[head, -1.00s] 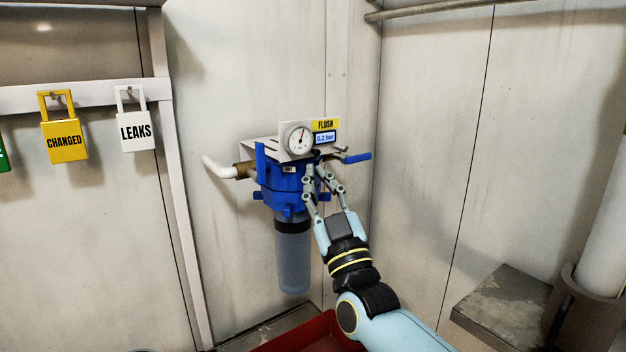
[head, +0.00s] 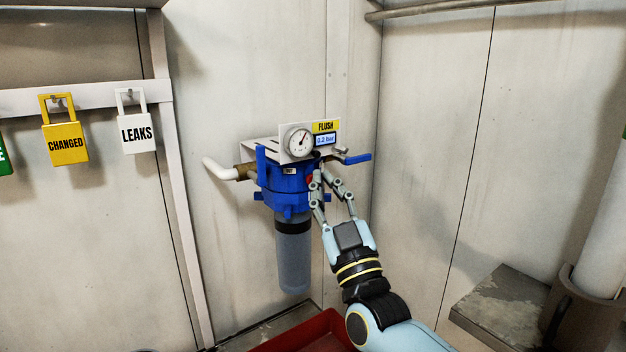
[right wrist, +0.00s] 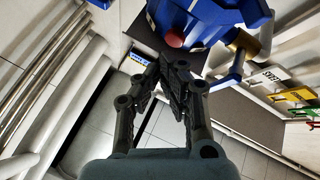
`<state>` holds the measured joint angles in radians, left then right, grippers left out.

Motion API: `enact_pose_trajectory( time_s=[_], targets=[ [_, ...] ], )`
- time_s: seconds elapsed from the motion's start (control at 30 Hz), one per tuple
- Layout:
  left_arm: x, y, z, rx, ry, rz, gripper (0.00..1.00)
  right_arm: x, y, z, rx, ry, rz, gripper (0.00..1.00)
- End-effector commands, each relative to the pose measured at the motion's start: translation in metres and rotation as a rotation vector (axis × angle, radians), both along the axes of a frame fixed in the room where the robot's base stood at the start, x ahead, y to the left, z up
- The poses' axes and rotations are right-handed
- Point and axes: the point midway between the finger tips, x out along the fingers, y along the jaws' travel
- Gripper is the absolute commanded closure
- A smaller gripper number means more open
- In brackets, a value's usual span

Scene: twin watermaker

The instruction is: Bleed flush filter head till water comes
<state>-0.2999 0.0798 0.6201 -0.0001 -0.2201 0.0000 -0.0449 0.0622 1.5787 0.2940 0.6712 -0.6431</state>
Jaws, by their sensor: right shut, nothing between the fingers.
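The blue filter head (head: 285,185) hangs on the wall under a bracket, with a clear bowl (head: 293,260) below it. A round gauge (head: 298,142) sits on its front, beside a yellow FLUSH label (head: 325,126) and a display (head: 325,139) that appears to read 0.2 bar. A red button (head: 310,181) shows on the head's right side and also in the right wrist view (right wrist: 174,40). My right gripper (head: 321,173) is shut and empty, its fingertips (right wrist: 174,66) just short of the button with a small gap. My left gripper is out of view.
A white pipe (head: 218,169) enters from the left. A red tray (head: 300,330) lies below. CHANGED (head: 66,143) and LEAKS (head: 136,133) tags hang at left.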

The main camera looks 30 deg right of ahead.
Motion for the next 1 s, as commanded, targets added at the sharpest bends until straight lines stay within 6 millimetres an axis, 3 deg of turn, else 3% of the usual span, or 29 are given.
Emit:
enact_pose_trajectory(
  time_s=[0.5, 1.0],
  targets=[
    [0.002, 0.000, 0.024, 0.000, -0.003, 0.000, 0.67, -0.046, -0.003, 0.001, 0.000, 0.001, 0.000, 1.00],
    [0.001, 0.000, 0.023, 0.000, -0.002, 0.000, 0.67, -0.048, -0.004, 0.000, 0.000, 0.000, 0.000, 1.00]
  ],
)
